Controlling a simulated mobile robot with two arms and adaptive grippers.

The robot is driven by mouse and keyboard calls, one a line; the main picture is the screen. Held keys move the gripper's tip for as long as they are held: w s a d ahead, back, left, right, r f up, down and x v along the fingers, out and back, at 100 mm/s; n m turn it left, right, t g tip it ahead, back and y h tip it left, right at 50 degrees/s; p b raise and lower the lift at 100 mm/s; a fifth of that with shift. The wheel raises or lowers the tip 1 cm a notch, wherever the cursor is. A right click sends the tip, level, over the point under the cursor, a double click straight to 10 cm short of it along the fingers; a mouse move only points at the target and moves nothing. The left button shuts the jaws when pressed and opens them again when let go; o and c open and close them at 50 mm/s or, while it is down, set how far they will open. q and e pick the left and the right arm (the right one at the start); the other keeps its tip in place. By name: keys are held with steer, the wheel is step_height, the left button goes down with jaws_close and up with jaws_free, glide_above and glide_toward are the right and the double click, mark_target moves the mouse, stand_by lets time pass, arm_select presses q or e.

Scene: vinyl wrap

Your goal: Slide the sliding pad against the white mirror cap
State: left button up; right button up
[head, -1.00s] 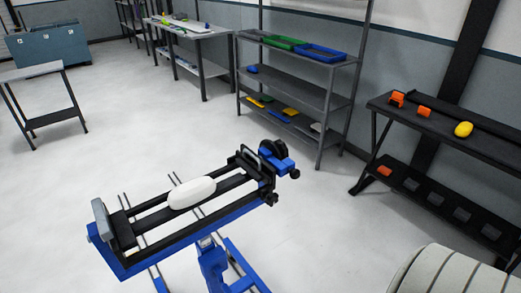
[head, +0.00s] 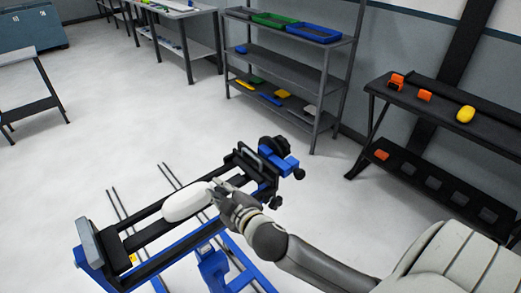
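The white mirror cap (head: 186,203) lies lengthwise on the rails of a blue and black clamp stand (head: 150,272). A grey end plate (head: 88,243) stands at the stand's left end, apart from the cap. A dark upright jaw with a blue block (head: 278,158) is at the right end; I cannot tell for certain which part is the sliding pad. My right gripper (head: 218,189) is at the cap's right end, between the cap and that jaw. Its fingers are small and partly overlap the cap, so contact and opening are unclear. My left gripper is out of view.
A shelf rack with coloured trays (head: 285,27) stands behind the stand. A dark bench (head: 432,105) with orange and yellow items is at the right. Worktables stand at the back and left. The pale floor around the stand is clear.

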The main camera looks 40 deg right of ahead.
steer(key=w+a+r+n+g+y, duration=0.1)
steer(key=w+a+r+n+y, duration=0.1)
steer(key=a+r+n+y, duration=0.55)
steer(key=w+a+r+n+g+y, duration=0.1)
steer(key=w+a+r+n+y, duration=0.1)
steer(key=r+n+y, duration=0.9)
steer(key=s+d+f+n+g+h, duration=0.1)
steer(key=d+f+n+g+h, duration=0.3)
steer(key=d, duration=0.5)
steer(key=s+d+f+n+g+h, duration=0.1)
steer(key=d+n+g+h, duration=0.15)
steer(key=d+h, duration=0.55)
steer(key=s+d+f+n+g+h, duration=0.1)
steer(key=d+f+n+g+h, duration=0.2)
steer(key=d, duration=0.8)
steer(key=p, duration=0.3)
glide_toward(248, 169)
steer(key=f, duration=0.1)
steer(key=shift+w+f+t+h, duration=0.2)
steer(key=shift+f+t+h, duration=0.25)
steer(key=shift+f, duration=0.15)
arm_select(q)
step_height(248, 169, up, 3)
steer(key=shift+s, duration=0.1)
